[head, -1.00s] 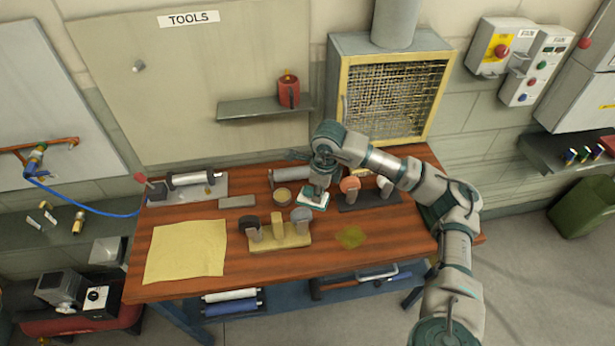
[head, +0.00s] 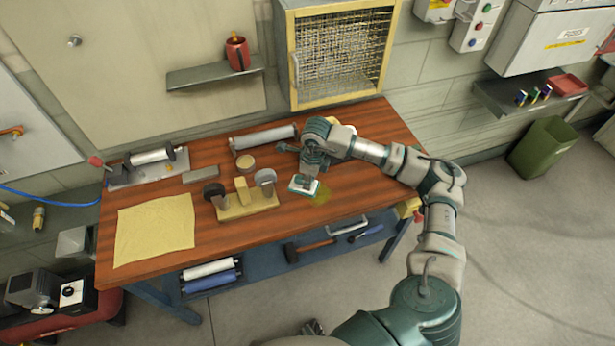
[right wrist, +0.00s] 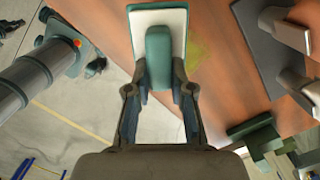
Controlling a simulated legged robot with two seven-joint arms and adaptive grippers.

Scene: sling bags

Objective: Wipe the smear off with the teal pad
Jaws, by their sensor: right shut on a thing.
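My right gripper (head: 309,172) is shut on the upright teal grip of the teal pad (head: 303,187), which has a pale, teal-edged base. The right wrist view shows both fingers (right wrist: 158,98) on either side of the grip of the pad (right wrist: 158,50). The smear (head: 321,196), a yellow-green patch on the wooden bench top, lies just right of the pad. It also shows in the right wrist view (right wrist: 196,53), close against the pad's edge. I cannot tell whether the pad touches the bench or covers part of the smear.
A wooden holder (head: 250,209) with upright tools stands left of the pad, with a small tin (head: 244,162) behind it. A yellow cloth (head: 154,228) lies at the bench's left.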

